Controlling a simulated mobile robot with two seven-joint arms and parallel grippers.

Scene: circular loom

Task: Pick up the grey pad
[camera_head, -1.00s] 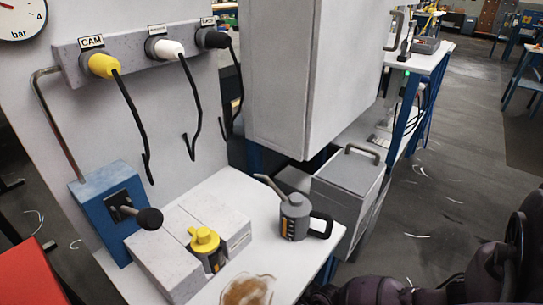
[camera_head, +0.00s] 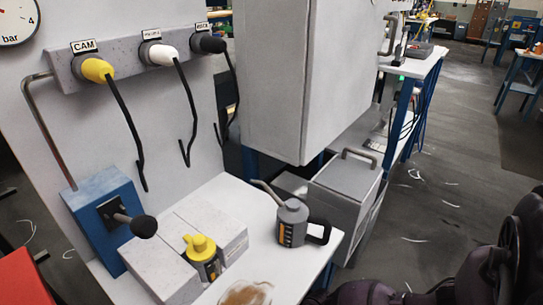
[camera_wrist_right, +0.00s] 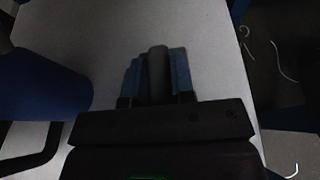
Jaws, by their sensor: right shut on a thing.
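In the right wrist view my right gripper (camera_wrist_right: 157,78) has blue fingers shut on a narrow dark grey piece (camera_wrist_right: 157,70), which I take to be the grey pad. A pale surface lies behind it. The view is dim, so I cannot tell if the piece touches that surface. In the head view only my dark right arm shows, at the lower right. The grey pad cannot be made out there. My left gripper is in neither view.
The white bench holds a grey oil can (camera_head: 293,224), a yellow-capped container (camera_head: 203,258) among pale blocks, and a brown-stained round item (camera_head: 246,294). A blue box with a black-knobbed lever (camera_head: 143,226) stands left. A grey lidded box (camera_head: 345,190) sits behind the can.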

